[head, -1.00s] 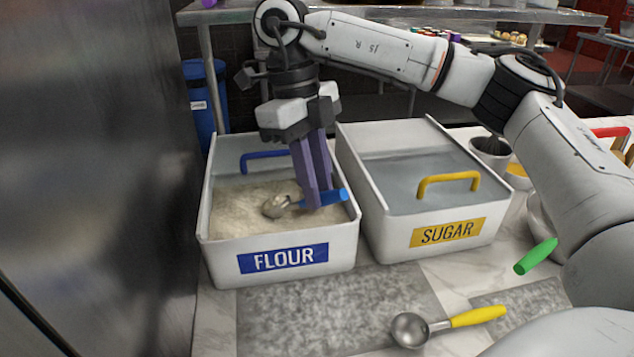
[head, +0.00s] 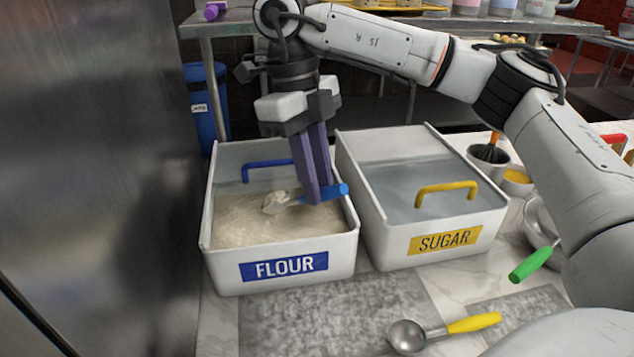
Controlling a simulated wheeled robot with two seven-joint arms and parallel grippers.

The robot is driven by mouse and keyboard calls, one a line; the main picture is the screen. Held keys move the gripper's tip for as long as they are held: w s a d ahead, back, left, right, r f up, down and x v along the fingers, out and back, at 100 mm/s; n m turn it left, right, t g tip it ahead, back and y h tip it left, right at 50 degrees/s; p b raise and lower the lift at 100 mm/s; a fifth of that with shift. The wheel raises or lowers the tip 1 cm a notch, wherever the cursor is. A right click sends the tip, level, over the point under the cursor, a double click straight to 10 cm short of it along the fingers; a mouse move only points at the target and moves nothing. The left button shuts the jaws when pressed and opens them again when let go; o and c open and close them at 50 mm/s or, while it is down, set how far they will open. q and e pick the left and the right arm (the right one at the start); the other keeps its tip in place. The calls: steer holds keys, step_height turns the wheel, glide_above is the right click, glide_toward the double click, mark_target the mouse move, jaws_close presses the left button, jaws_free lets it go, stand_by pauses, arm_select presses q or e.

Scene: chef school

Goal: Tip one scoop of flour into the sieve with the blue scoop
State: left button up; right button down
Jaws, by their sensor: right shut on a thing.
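The blue scoop (head: 330,192) is in the flour bin, its bowl (head: 276,203) at the flour's surface with pale flour in it. My right gripper (head: 319,196) reaches down into the bin and is shut on the scoop's blue handle. The white flour bin (head: 330,268) has a blue FLOUR label and its lid with a blue handle (head: 266,164) is at the back. I cannot tell whether the bowl is touching the flour (head: 235,222) or just above it. The sieve cannot be made out for certain. My left gripper is out of view.
The sugar bin (head: 395,250) stands right of the flour bin. A yellow-handled scoop (head: 470,324) lies in front. A dark metal wall (head: 90,180) stands at the left.

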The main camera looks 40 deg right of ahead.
steer(key=shift+s+v, duration=0.15)
steer(key=shift+v, duration=0.6)
steer(key=shift+s+v, duration=0.15)
steer(key=shift+v, duration=0.6)
steer(key=shift+d+r+t+y+b, duration=0.1)
steer(key=shift+r+t+y+b, duration=0.4)
steer(key=shift+r+t+b, duration=1.2)
steer(key=shift+r, duration=1.4)
